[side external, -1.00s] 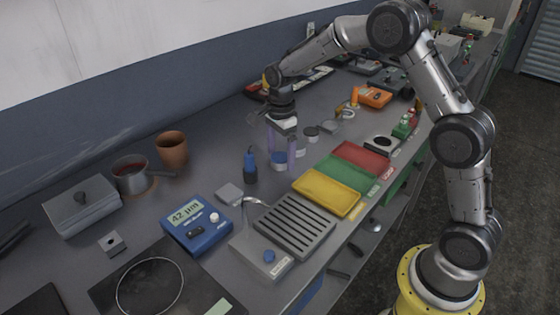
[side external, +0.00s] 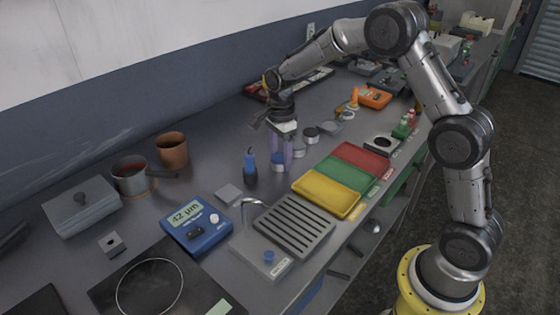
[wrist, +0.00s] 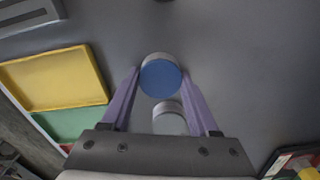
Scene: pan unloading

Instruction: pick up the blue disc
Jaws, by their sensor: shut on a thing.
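The blue disc (wrist: 160,78) shows in the wrist view as a short round piece with a blue top and a pale rim. It sits between the purple fingertips of my gripper (wrist: 162,84), which are closed against its sides. In the side view my gripper (side external: 281,158) points down at the bench, with the blue disc (side external: 278,160) low between its fingers. I cannot tell whether the disc touches the bench. A pale grey disc (wrist: 169,119) lies beside it, nearer the palm in the wrist view.
Yellow (side external: 326,194), green (side external: 347,174) and red (side external: 362,157) trays lie to the right of my gripper. A blue bottle-like tool (side external: 250,168) stands close on the left. A dark-topped disc (side external: 311,134) is behind. A grey ribbed plate (side external: 294,225) lies in front.

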